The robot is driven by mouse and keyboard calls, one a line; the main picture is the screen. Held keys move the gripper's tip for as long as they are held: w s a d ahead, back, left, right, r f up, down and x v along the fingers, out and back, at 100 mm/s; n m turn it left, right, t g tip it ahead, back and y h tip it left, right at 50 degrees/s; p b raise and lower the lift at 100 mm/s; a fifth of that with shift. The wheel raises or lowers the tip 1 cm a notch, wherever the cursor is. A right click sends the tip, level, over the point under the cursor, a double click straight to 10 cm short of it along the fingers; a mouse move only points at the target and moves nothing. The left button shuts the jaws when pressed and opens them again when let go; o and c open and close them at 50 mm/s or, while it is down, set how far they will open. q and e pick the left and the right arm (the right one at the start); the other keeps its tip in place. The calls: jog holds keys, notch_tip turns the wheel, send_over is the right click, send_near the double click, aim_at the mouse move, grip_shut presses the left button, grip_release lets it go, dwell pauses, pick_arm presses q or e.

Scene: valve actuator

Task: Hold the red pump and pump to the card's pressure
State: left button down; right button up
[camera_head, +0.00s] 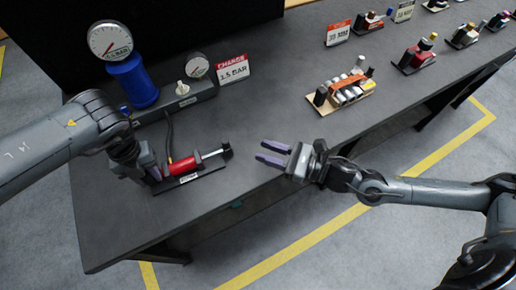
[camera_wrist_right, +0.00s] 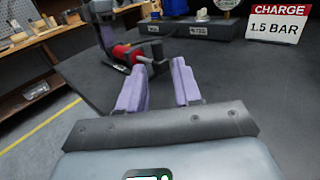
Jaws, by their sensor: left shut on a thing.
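The red pump (camera_head: 183,166) lies on a dark base plate on the bench, its rod and black handle (camera_head: 226,150) pointing right. It also shows in the right wrist view (camera_wrist_right: 121,53). My left gripper (camera_head: 152,172) is shut on the pump's left end. My right gripper (camera_head: 273,153) is open and empty, right of the handle and apart from it. In the right wrist view the handle (camera_wrist_right: 158,58) is just beyond the purple fingers. The card (camera_head: 232,68) reads CHARGE 1.5 BAR in the right wrist view (camera_wrist_right: 278,22). The large gauge (camera_head: 110,40) tops a blue cylinder (camera_head: 133,82); its needle reading is unclear.
A small gauge (camera_head: 197,66) and a pale knob (camera_head: 182,88) are on the dark block behind the pump. A black hose (camera_head: 169,135) rises from the pump. A valve assembly (camera_head: 343,91) and several other units stand farther right.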

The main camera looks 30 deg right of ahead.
aim_at(226, 146)
jog(key=shift+w+d+f+n+g+y, duration=0.15)
jog(key=shift+w+f+n+g+y, duration=0.15)
jog(key=shift+w+n+y, duration=0.15)
jog(key=c, duration=0.5)
jog(key=d+n+g+y, duration=0.1)
jog(key=w+d+f+n+g+y, duration=0.1)
jog(key=n+g, duration=0.1)
jog(key=shift+w+d+f, duration=0.1)
jog(key=shift+w+d, duration=0.1)
jog(key=shift+w, duration=0.05)
grip_shut()
jog(key=d+g, duration=0.1)
jog(key=d+n+g+y, duration=0.1)
jog(key=d, duration=0.1)
jog(key=w+d+n+g+y, duration=0.1)
jog(key=d+g, duration=0.1)
jog(key=shift+d+r, duration=0.15)
jog(key=shift+r, duration=0.05)
jog(key=x, duration=1.3)
jog(key=shift+a+r, duration=0.2)
jog(key=shift+a, duration=0.05)
jog(key=shift+a, duration=2.95)
jog(key=shift+y, duration=0.25)
